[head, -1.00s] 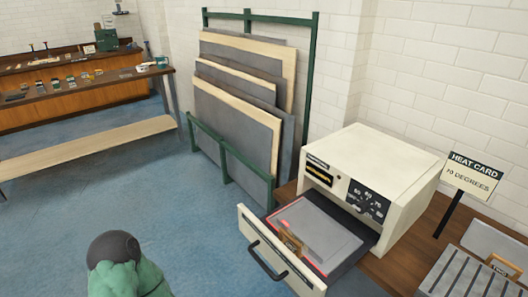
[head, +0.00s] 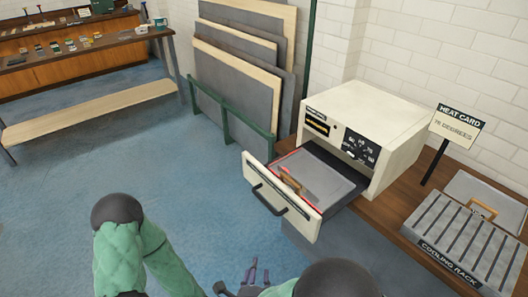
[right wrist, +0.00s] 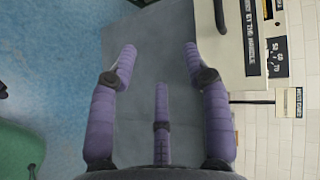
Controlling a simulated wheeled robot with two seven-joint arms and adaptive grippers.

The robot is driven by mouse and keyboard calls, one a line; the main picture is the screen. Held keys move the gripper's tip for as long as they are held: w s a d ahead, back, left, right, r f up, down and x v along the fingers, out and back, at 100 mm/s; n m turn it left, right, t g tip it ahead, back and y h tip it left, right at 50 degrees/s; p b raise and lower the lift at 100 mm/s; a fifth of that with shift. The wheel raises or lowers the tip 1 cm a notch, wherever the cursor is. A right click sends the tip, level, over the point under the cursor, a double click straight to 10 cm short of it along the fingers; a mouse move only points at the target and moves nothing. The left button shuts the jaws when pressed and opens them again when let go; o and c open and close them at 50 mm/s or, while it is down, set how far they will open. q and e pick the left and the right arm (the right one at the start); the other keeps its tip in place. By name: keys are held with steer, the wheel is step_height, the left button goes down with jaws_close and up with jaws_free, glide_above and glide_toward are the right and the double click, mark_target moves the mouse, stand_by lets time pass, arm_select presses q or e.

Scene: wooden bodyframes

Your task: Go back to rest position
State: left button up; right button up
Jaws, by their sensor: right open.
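A cream heater (head: 375,125) stands on a wooden bench (head: 385,212), its drawer (head: 278,200) pulled out with a grey panel (head: 315,178) inside. The cooling rack (head: 470,240) and heat card (head: 457,125) are at right. Blue floor (head: 90,180) is clear at left.

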steer(key=w+d+f+n+g+y, duration=0.1)
steer(key=d+f+n+g, duration=0.25)
steer(key=f, duration=0.35)
steer(key=w+d+f+n+g+y, duration=0.1)
steer(key=d+f+n+g, duration=0.3)
steer(key=f, duration=0.4)
steer(key=s+d+f+n+g+y, duration=0.1)
steer(key=s+d+f+n+g, duration=0.1)
steer(key=s+f+n+g, duration=0.1)
steer(key=s+d+f+n+g+y+p, duration=0.1)
steer(key=s+d+f+n+g+y, duration=0.1)
steer(key=s, duration=0.5)
step_height(320, 180, down, 3)
steer(key=n+g, duration=0.1)
steer(key=n, duration=0.1)
steer(key=shift+s+d+n, duration=0.15)
steer(key=shift+d+n, duration=0.2)
steer(key=shift+d, duration=0.05)
